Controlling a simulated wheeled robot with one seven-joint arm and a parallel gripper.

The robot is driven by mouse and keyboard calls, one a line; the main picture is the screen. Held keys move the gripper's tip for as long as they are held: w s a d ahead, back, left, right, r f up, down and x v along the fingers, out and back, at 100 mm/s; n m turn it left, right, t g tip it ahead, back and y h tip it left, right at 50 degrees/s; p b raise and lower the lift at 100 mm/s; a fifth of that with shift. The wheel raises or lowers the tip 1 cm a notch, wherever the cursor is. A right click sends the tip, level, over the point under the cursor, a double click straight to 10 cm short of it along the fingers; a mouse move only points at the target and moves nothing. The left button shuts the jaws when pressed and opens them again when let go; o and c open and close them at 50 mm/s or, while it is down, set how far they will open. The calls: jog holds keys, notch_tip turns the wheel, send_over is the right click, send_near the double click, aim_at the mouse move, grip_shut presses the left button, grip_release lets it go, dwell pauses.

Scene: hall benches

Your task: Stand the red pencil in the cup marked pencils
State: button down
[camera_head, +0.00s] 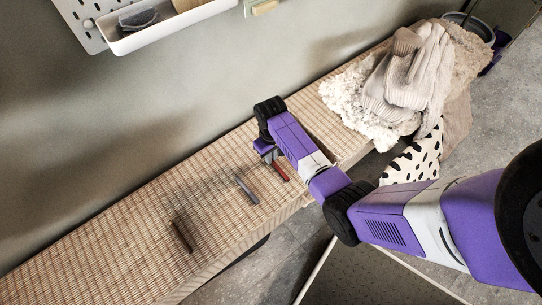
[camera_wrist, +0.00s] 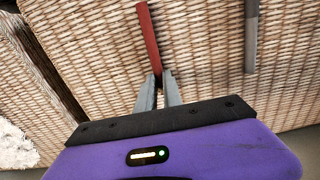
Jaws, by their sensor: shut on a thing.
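My gripper (camera_wrist: 159,88) is shut on the red pencil (camera_wrist: 149,38), with its two grey fingertips on either side of the pencil's near end. The rest of the pencil points away from the gripper over the woven bench top. In the head view the red pencil (camera_head: 281,171) shows beside my gripper (camera_head: 271,158), low over or on the bench; I cannot tell whether it touches. No cup marked pencils can be made out in either view.
A grey stick (camera_head: 246,190) and a dark brown stick (camera_head: 181,236) lie on the woven bench (camera_head: 120,245). Gloves (camera_head: 410,75) and fleecy cloth (camera_head: 350,108) cover its far right end. A white wall tray (camera_head: 170,28) hangs above. The bench's left part is clear.

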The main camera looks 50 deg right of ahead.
notch_tip(320, 180, up, 8)
jog(key=p, duration=0.8)
dwell(0.3)
